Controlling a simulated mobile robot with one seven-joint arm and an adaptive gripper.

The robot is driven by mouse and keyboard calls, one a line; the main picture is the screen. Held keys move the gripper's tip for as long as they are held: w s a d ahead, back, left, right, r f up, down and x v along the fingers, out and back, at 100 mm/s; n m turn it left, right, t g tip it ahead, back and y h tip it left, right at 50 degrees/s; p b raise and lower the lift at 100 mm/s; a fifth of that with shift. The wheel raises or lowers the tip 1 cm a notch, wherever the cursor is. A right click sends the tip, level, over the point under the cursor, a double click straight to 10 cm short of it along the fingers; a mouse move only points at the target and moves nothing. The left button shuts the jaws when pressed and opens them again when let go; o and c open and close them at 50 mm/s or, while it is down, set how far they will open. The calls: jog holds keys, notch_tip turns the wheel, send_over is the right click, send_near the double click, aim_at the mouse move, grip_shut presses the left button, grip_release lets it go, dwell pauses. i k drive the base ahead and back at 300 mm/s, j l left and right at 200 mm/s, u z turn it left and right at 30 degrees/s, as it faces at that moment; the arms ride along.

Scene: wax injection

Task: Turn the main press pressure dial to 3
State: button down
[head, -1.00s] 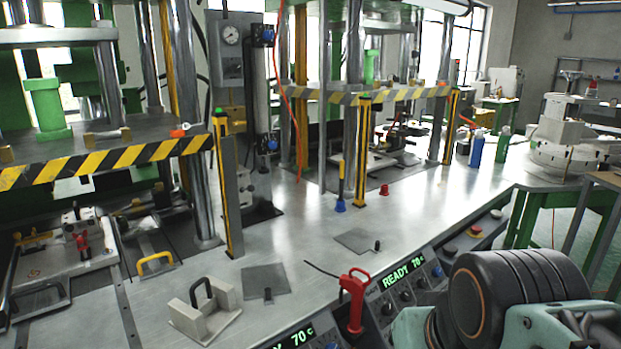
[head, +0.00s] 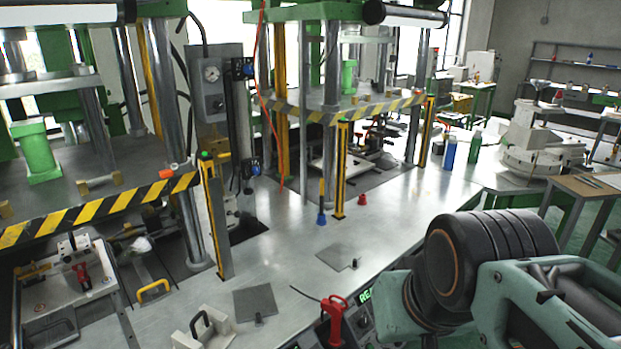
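A grey control box (head: 213,88) with a round white pressure gauge (head: 211,74) hangs between the two presses, left of centre. Blue knobs show on the dark column beside it, one upper (head: 243,69) and one lower (head: 252,169). The front control panel with its green display (head: 366,295) is mostly hidden behind my arm. I cannot tell which control is the main press pressure dial, and no dial setting is readable. My arm fills the lower right, but no gripper fingertips show.
Striped barriers (head: 100,208) and yellow-black posts (head: 341,168) guard the presses. Blue and green bottles (head: 449,152) stand farther right.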

aim_at(363, 323)
jog(key=z, duration=0.45)
jog(key=u, duration=0.2)
jog(key=l+z, duration=0.45)
jog(key=z, duration=0.15)
jog(key=k+l, duration=0.2)
jog(key=k, duration=0.15)
jog(key=i+j+z, duration=0.15)
jog(key=i, duration=0.25)
